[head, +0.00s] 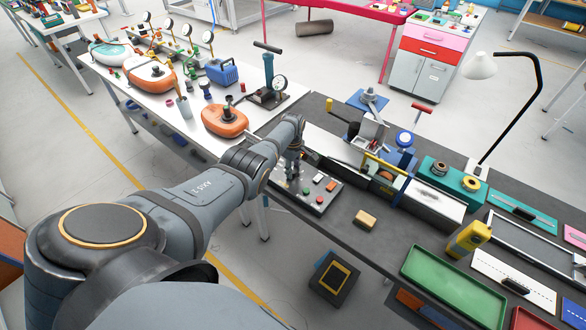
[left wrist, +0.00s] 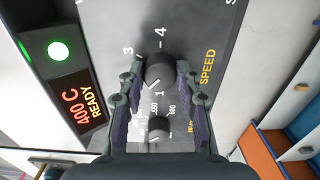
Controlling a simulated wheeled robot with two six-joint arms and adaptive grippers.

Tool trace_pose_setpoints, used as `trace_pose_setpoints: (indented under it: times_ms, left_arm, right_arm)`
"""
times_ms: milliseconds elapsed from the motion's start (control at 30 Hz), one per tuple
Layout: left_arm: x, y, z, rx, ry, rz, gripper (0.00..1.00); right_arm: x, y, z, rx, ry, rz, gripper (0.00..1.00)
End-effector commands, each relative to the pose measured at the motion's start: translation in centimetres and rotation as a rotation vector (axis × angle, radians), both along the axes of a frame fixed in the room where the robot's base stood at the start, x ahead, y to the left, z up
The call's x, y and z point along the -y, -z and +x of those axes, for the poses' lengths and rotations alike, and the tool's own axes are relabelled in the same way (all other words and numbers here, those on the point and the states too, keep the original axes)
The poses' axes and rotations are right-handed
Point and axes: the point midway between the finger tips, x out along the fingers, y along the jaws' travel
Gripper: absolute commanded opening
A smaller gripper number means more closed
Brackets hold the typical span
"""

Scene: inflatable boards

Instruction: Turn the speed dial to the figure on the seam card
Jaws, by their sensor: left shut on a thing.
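My left gripper (head: 292,172) reaches down over the grey control panel (head: 318,197) on the dark bench. In the left wrist view its fingers (left wrist: 160,80) stand on both sides of the dark round speed dial (left wrist: 159,70), shut on it. Figures 3, 4 and 1 show around the dial, beside the yellow word SPEED. A pale line shows at the dial's lower left; I cannot tell which figure it marks. The fingers hide part of the scale. I cannot make out the seam card or its figure in either view. My right gripper is not in view.
A second knob (left wrist: 160,127) with a 550 to 600 scale sits close by. A display (left wrist: 82,104) reads 400 C READY beside a lit green lamp (left wrist: 58,51).

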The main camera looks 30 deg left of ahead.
Motion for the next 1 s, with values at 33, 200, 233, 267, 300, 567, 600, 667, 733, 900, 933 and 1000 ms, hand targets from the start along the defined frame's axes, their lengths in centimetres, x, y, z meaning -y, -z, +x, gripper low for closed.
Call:
trace_pose_setpoints:
  times_ms: [33,200,233,267,300,567,600,667,733,900,933,1000]
  left_arm:
    - [-0.06,-0.09,0.05,0.002,-0.041,0.002,0.03]
    - [-0.07,-0.08,0.03,0.001,-0.202,0.002,0.03]
    - [-0.07,-0.08,0.02,0.001,-0.231,0.002,0.03]
    - [-0.07,-0.07,0.02,0.001,-0.259,0.002,0.03]
    - [-0.07,-0.07,0.02,0.001,-0.296,0.002,0.03]
    - [-0.08,-0.03,0.00,0.001,-0.516,0.002,0.03]
    - [-0.08,-0.03,0.00,0.001,-0.544,0.002,0.03]
    - [-0.08,-0.02,0.00,0.001,-0.585,0.002,0.03]
    - [-0.08,-0.03,0.01,0.001,-0.626,0.002,0.03]
    - [-0.08,-0.04,0.02,0.002,-0.702,0.002,0.03]
    - [-0.09,-0.04,0.02,0.002,-0.712,0.002,0.03]
    - [-0.09,-0.04,0.02,0.001,-0.731,0.002,0.03]
  right_arm:
    - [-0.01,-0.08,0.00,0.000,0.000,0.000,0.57]
    - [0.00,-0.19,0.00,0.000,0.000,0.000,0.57]
    - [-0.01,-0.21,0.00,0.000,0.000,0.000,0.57]
    - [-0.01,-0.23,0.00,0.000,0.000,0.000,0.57]
    - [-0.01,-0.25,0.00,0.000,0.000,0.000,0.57]
    - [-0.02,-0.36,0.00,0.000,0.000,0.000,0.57]
    - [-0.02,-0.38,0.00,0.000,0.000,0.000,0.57]
    - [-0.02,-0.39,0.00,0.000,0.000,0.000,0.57]
    - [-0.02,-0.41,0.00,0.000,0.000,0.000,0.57]
    - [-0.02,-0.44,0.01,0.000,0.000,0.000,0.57]
    - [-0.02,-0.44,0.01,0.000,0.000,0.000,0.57]
    - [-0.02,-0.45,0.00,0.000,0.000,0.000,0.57]
